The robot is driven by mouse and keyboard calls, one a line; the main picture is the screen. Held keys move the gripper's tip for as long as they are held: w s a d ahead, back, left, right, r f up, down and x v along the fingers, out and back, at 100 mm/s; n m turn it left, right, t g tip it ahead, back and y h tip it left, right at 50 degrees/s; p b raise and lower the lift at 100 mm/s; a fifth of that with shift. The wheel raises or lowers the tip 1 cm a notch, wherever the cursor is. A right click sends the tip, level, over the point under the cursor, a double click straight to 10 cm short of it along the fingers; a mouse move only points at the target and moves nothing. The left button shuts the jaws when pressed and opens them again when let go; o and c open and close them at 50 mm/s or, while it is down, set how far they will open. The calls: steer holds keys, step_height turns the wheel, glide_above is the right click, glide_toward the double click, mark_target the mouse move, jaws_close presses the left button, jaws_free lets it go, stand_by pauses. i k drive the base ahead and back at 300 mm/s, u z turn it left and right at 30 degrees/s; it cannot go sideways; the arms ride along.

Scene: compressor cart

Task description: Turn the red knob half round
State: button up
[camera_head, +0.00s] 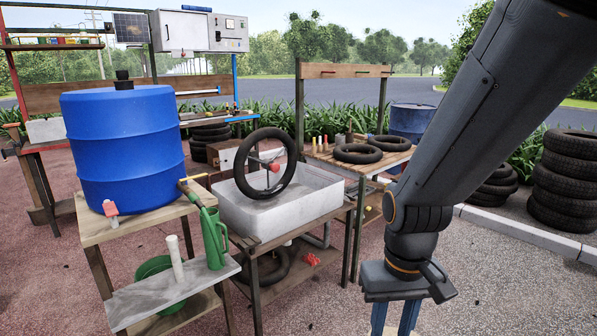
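No part is plainly a red knob, and I cannot tell which red part it is. A small red piece (275,166) shows at the middle of the upright black tyre (266,163). Another small red piece (110,207) is at the front foot of the blue barrel (125,145). A red object (312,258) lies on the lower shelf under the basin. My gripper (395,318) points down at the bottom right, well apart from all of these. Its two fingers stand apart with nothing seen between them, and their tips are cut off by the frame edge.
The tyre stands in a grey basin (300,205) on a wooden stand. A green watering can (213,238) is beside the barrel's table. A wooden bench (360,166) holds tyres. Tyre stacks (565,180) stand at right. Open paving lies at the lower right.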

mark_target(275, 167)
steer(key=z, duration=0.4)
steer(key=k, duration=0.95)
steer(key=u, duration=0.3)
steer(key=i, duration=0.75)
steer(key=u, duration=0.7)
steer(key=i, duration=1.6)
steer(key=z, duration=0.55)
